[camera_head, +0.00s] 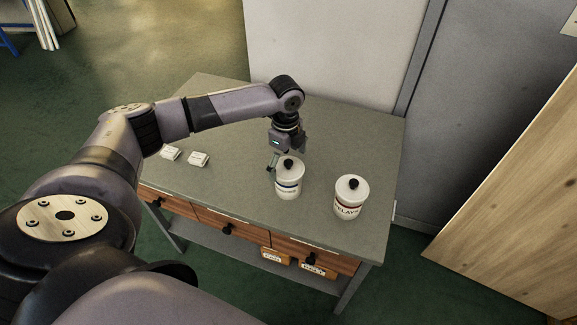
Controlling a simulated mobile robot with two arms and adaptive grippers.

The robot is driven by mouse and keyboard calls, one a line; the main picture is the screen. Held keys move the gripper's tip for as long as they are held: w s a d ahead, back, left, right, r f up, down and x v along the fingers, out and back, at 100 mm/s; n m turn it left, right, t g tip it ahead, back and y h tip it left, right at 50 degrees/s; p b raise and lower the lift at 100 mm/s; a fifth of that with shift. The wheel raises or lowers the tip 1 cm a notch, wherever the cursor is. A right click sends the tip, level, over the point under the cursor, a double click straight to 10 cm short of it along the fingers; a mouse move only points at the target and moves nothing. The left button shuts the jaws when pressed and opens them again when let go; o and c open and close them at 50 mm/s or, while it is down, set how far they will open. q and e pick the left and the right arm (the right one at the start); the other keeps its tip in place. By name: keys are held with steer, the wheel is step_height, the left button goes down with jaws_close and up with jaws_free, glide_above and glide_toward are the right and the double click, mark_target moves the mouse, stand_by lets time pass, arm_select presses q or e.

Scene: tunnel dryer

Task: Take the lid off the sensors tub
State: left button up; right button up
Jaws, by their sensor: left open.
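A white lidded tub (289,188) with a dark band and a label too small to read stands upright on the grey table; it appears to be the sensors tub. Its white lid (294,171) with a black knob (288,162) is on it. My left gripper (285,156) is open and points down just above and behind this lid. One finger shows to the left of the knob; the other is partly hidden. I cannot tell whether a finger touches the lid. My right gripper is not in view.
A second white tub (350,198), labelled RELAYS, with a lid and black knob, stands close on the right. Two small white boxes (198,159) lie to the left on the table (235,188). Drawers with black knobs are below. A wooden panel (520,190) stands at right.

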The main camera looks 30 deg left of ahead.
arm_select(q)
steer(key=c, duration=0.7)
steer(key=shift+s+r, duration=0.1)
steer(key=shift+s, duration=0.2)
steer(key=c, duration=1.1)
steer(key=shift+d, duration=0.1)
steer(key=shift+c, duration=0.5)
